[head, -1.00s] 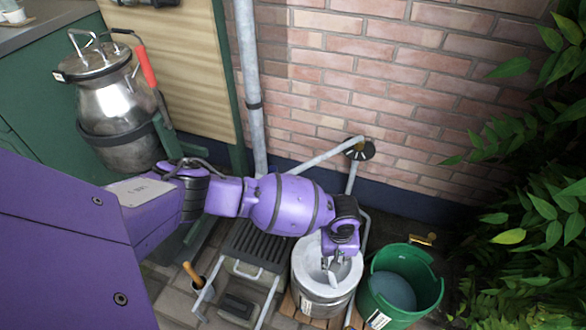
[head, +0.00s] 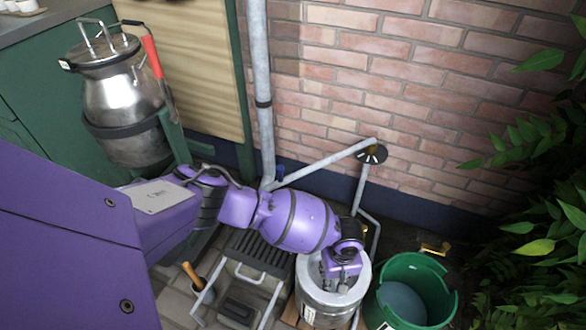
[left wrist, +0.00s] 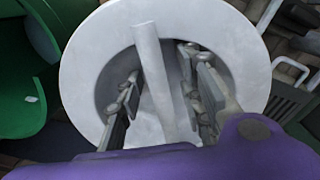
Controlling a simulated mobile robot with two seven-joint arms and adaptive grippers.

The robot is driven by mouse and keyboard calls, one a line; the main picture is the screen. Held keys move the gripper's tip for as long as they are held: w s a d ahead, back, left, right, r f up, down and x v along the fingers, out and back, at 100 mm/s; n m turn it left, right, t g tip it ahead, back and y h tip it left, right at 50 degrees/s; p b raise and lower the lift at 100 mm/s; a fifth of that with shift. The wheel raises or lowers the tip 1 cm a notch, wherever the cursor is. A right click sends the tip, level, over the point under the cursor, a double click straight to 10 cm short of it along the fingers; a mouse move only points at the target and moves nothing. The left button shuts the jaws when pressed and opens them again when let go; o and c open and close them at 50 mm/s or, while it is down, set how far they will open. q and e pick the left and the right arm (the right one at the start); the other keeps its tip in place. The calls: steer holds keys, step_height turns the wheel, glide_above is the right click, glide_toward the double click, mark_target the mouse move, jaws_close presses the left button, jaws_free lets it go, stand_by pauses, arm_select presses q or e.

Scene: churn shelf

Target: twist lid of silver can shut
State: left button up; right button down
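The silver can (head: 322,311) stands low on the ground at the bottom centre of the head view. Its pale grey lid (head: 309,272) sits on top, and most of the lid's middle is hidden by my gripper. In the left wrist view the lid (left wrist: 80,75) is a wide pale ring with a recessed centre and a straight bar (left wrist: 152,65) across it. My left gripper (head: 342,284) points down at the lid. In the left wrist view its fingers (left wrist: 162,85) stand either side of the bar, apart, with gaps visible. My right gripper is not in view.
A green bucket (head: 446,307) stands close to the can's right. A metal rack (head: 262,252) is at its left, with a wooden-handled brush (head: 193,275) in a pot. Pipes and a brick wall (head: 400,110) lie behind.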

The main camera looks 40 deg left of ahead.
arm_select(q)
steer(key=shift+w+r, duration=0.15)
steer(key=shift+w, duration=0.05)
steer(key=shift+c, duration=0.3)
jaws_close()
steer(key=shift+d, duration=0.1)
steer(key=shift+w+d+n+p, duration=0.1)
steer(key=shift+w+n+p, duration=0.05)
steer(key=shift+n+p, duration=0.55)
steer(key=shift+w+d+n+p, duration=0.1)
steer(key=shift+n+p, duration=0.5)
steer(key=shift+p, duration=0.1)
steer(key=shift+w+n+p, duration=0.1)
steer(key=shift+n+p, duration=0.35)
steer(key=shift+n, duration=0.15)
steer(key=shift+w+d+n+p, duration=0.1)
steer(key=shift+w+n+p, duration=0.1)
steer(key=shift+n+p, duration=0.5)
